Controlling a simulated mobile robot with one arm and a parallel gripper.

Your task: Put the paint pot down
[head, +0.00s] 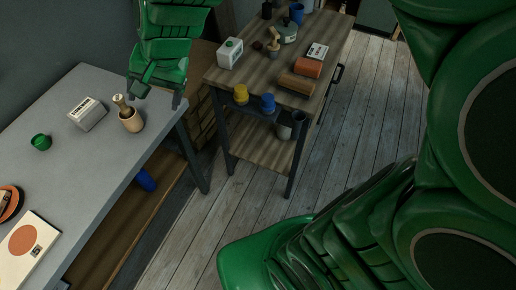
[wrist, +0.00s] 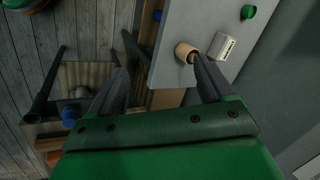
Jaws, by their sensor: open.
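My gripper (head: 156,92) is open and empty over the right end of the grey table (head: 90,175). In the wrist view its two fingers (wrist: 160,45) are spread wide with nothing held. Small pots that could be the paint pot are a green one (head: 41,142) on the table, and a yellow one (head: 241,94) and a blue one (head: 267,103) at the near side of the wooden cart. I cannot tell which is meant. A tan cup (head: 131,121) with a brush-like handle stands upright by the table's right edge, just below my gripper; it also shows in the wrist view (wrist: 184,51).
A white labelled box (head: 87,115) stands left of the cup. A flat board with an orange disc (head: 24,245) lies at the table's near left. The cart (head: 255,80) carries blocks, a kettle-like pot and cups. The table's middle is clear.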

